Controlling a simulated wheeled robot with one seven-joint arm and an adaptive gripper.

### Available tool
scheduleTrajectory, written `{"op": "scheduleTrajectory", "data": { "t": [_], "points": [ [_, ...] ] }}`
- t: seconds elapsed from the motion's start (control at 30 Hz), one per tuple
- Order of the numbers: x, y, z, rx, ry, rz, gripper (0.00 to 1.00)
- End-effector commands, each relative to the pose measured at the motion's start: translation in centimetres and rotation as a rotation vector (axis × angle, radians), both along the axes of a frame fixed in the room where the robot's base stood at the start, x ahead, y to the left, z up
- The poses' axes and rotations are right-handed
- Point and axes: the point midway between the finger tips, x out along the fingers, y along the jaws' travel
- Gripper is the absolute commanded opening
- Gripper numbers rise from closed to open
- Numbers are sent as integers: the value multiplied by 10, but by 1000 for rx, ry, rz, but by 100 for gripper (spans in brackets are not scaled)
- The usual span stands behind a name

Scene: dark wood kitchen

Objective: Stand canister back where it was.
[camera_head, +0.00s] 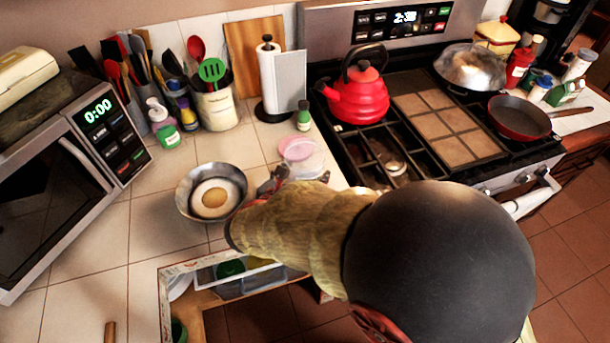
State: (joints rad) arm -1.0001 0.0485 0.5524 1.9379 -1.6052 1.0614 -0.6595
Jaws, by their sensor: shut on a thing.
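A small clear container with a pink round top (297,149), which looks like the canister, is on or just above the counter left of the stove. Its lower part is partly hidden by my arm. My gripper (272,182) is at its near left side, mostly hidden behind my own wrist, and appears shut on it. I cannot tell whether the canister touches the counter or how far it tilts.
A metal bowl (185,198) with a round pale thing in it stands just left of my gripper. A green-capped bottle (304,116), paper towel holder (283,85) and utensil crock (217,106) stand behind. An open drawer (164,300) is below. The red kettle (360,98) is on the stove.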

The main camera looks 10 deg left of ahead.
Motion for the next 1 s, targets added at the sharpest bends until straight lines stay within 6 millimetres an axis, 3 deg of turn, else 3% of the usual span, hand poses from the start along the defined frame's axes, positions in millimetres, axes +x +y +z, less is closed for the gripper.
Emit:
{"op": "scheduleTrajectory", "data": {
  "t": [0.27, 0.3, 0.6, 1.0],
  "points": [
    [0, 1, -1, 2, -2, 0, 28],
    [0, 0, -2, 1, 0, 0, 74],
    [0, 0, -1, 1, 0, 0, 91],
    [0, 0, 4, 1, -1, 1, 91]
  ]
}}
